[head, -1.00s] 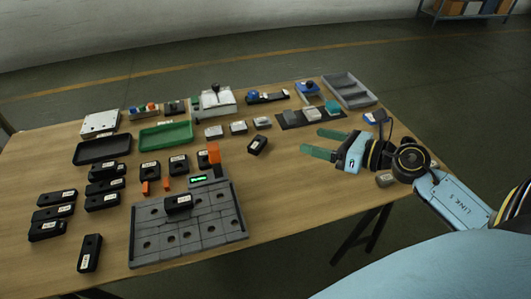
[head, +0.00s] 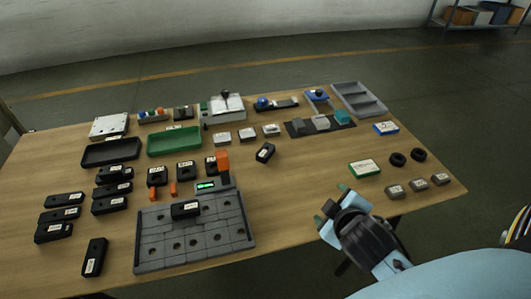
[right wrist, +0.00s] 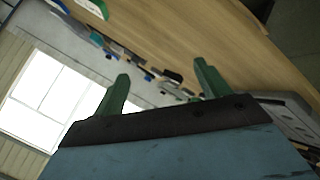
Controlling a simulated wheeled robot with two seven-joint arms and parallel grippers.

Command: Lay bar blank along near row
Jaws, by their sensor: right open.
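Several black labelled bar blanks lie on the left of the table, among them one near the front edge (head: 95,257) and one at the far left (head: 64,199). Another black labelled block (head: 186,209) rests on the grey slab fixture (head: 160,262), which has rows of round holes. My right gripper (head: 331,204) is at the table's front edge, right of the fixture and apart from it. Its green fingers are spread with nothing between them, as the right wrist view (right wrist: 162,88) also shows. My left gripper is out of view.
A small green-and-white box (head: 364,169) lies just beyond my right gripper. Black rings (head: 397,159) and small grey blocks (head: 394,192) lie at the right end. A green tray (head: 174,141) and a black tray (head: 110,153) stand behind. Bare wood lies between fixture and gripper.

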